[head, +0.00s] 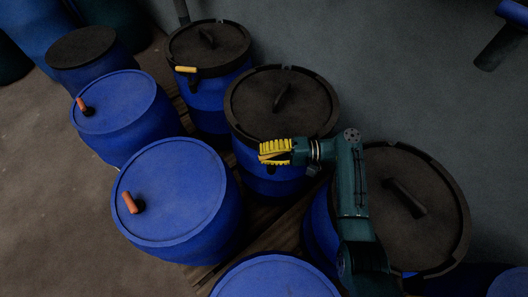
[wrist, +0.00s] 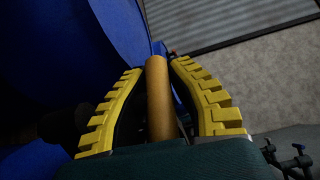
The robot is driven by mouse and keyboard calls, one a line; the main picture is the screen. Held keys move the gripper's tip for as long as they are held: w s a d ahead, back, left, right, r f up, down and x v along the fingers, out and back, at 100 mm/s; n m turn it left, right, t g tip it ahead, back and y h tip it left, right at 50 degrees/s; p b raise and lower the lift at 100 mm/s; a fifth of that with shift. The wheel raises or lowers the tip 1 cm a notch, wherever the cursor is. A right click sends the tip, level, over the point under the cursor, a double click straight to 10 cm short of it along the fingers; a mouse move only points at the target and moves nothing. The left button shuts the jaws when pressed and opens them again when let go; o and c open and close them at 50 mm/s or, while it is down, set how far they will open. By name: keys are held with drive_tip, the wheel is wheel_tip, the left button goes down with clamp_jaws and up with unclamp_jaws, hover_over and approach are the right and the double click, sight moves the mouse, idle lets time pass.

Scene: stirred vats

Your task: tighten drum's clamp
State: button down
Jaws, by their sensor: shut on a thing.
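The blue drum with a black lid (head: 258,97) stands in the middle of the head view, with a raised bar handle on the lid. My gripper (head: 264,152), with yellow ridged fingers, is at the front side of this drum, just below the lid rim. In the wrist view the fingers close from both sides on an orange-yellow clamp handle (wrist: 158,100), which stands between them. In the head view the fingers hide this handle. The drum's blue wall (wrist: 65,50) fills the left of the wrist view.
Another black-lidded drum (head: 215,48) with a yellow clamp handle stands behind. A black-lidded drum (head: 440,215) is at right under my arm. Blue-lidded drums (head: 175,190) with orange handles stand at left. Bare floor (head: 60,220) lies at far left.

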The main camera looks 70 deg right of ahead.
drive_tip(key=shift+r+m+t+h+p, duration=0.1)
drive_tip(key=shift+m+t+h+p, duration=0.25)
drive_tip(key=shift+h+p, duration=0.4)
drive_tip(key=m+h+p, duration=0.1)
drive_tip(key=h+p, duration=0.1)
drive_tip(key=m+h+p, duration=0.2)
drive_tip(key=h+p, duration=0.1)
drive_tip(key=d+m+t+h+p, duration=0.1)
drive_tip(key=m+h+p, duration=0.1)
drive_tip(key=shift+d+f+h, duration=0.1)
drive_tip(key=shift+f+h, duration=0.1)
drive_tip(key=shift+h, duration=0.05)
drive_tip(key=c, duration=0.9)
unclamp_jaws()
drive_tip(key=shift+w, duration=0.1)
drive_tip(key=shift+r, duration=0.1)
